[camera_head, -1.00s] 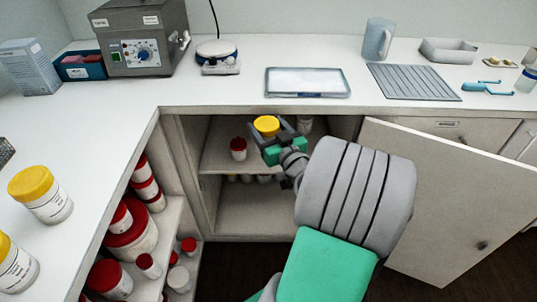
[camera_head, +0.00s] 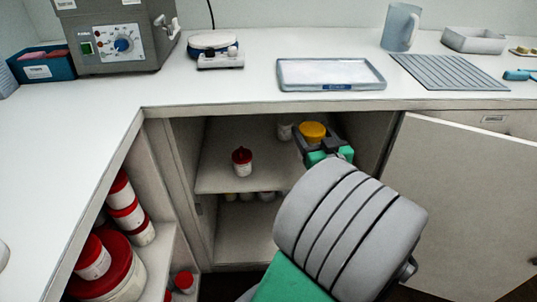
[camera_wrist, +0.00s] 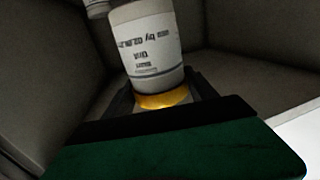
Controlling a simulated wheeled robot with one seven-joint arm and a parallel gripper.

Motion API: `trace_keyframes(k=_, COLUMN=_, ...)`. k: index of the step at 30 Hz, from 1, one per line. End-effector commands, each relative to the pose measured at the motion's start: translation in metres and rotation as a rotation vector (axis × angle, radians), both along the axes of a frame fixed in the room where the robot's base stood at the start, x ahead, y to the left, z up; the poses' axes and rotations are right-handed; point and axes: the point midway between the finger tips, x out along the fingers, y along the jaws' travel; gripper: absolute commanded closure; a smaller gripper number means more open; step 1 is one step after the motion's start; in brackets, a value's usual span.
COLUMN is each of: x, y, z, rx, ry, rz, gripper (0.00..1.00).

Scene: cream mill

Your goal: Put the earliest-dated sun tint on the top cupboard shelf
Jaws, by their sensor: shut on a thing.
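My gripper (camera_head: 314,146) is shut on a yellow-lidded white jar (camera_head: 312,131) inside the open cupboard, at the right of its top shelf (camera_head: 225,178). In the wrist view the same jar (camera_wrist: 146,45) shows its label, partly readable as "use by 02.09.2…" with smaller lines below. The jar appears upside down there, its yellow lid (camera_wrist: 162,100) between the fingers. I cannot tell whether its base touches the shelf. A red-lidded jar (camera_head: 242,162) stands on the top shelf to the left. A whitish jar (camera_head: 285,131) stands behind, left of the held jar.
Several small jars (camera_head: 250,197) stand on the lower shelf. The cupboard door (camera_head: 455,200) is swung open to the right. Red-lidded tubs (camera_head: 125,215) fill the shelves at left. A tray (camera_head: 330,75) lies on the worktop above.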

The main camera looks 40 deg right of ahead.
Motion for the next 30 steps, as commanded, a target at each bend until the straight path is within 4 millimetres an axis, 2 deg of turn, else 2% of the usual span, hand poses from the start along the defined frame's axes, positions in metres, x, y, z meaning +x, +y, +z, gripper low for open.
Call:
trace_keyframes(k=4, x=0.006, y=-0.011, z=-0.010, rx=0.001, ry=0.001, rz=-0.005, gripper=0.86)
trace_keyframes(k=13, x=0.067, y=-0.067, z=-0.050, rx=0.000, ry=0.000, rz=-0.014, gripper=0.86)
trace_keyframes(k=15, x=0.076, y=-0.076, z=-0.070, rx=0.003, ry=0.001, rz=-0.016, gripper=0.86)
trace_keyframes(k=17, x=0.084, y=-0.083, z=-0.082, rx=0.001, ry=0.001, rz=-0.017, gripper=0.86)
trace_keyframes(k=24, x=0.101, y=-0.096, z=-0.104, rx=-0.001, ry=-0.001, rz=-0.016, gripper=0.86)
trace_keyframes(k=27, x=0.101, y=-0.096, z=-0.124, rx=0.002, ry=0.000, rz=-0.016, gripper=0.86)
trace_keyframes(k=30, x=0.101, y=-0.095, z=-0.134, rx=-0.001, ry=-0.001, rz=-0.016, gripper=0.86)
